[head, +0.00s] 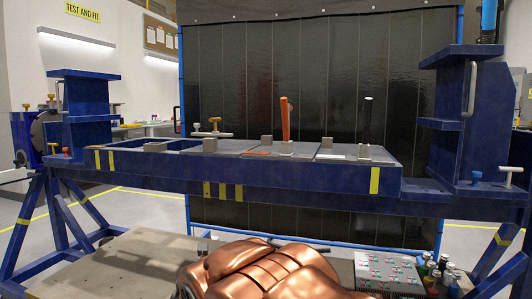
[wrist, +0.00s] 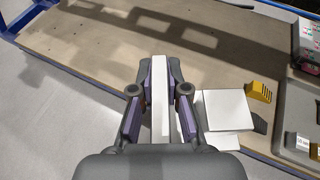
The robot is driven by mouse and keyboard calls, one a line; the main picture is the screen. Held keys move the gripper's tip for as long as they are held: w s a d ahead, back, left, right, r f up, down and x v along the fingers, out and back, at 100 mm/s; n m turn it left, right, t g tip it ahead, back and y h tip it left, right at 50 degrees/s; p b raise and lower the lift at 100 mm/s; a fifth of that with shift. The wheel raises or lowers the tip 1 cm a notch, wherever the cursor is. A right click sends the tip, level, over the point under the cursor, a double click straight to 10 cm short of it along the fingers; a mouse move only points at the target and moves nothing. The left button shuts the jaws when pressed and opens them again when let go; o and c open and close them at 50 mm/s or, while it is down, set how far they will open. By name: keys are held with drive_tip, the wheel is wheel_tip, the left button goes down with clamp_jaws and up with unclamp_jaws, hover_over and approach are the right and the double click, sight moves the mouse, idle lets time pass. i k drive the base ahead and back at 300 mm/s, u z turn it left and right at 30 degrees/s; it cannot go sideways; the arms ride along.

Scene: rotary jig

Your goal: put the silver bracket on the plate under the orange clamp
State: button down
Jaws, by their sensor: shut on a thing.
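In the wrist view my gripper (wrist: 159,90) is shut on a long pale bar-like piece, which looks like the silver bracket (wrist: 160,68). The piece runs lengthwise between the two fingers, above the wooden bench top. In the head view the orange clamp (head: 286,119) stands with its handle upright on the blue jig beam. A grey plate (head: 268,146) lies at its foot. My gripper and the held piece do not show in the head view.
On the bench top (wrist: 100,50), a white block (wrist: 226,108) lies close right of my gripper, beside a yellow block (wrist: 259,91). Bottles (head: 440,270) stand lower right.

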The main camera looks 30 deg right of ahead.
sight(295, 149)
drive_tip(key=u, duration=1.65)
drive_tip(key=i, duration=1.6)
drive_tip(key=z, duration=2.5)
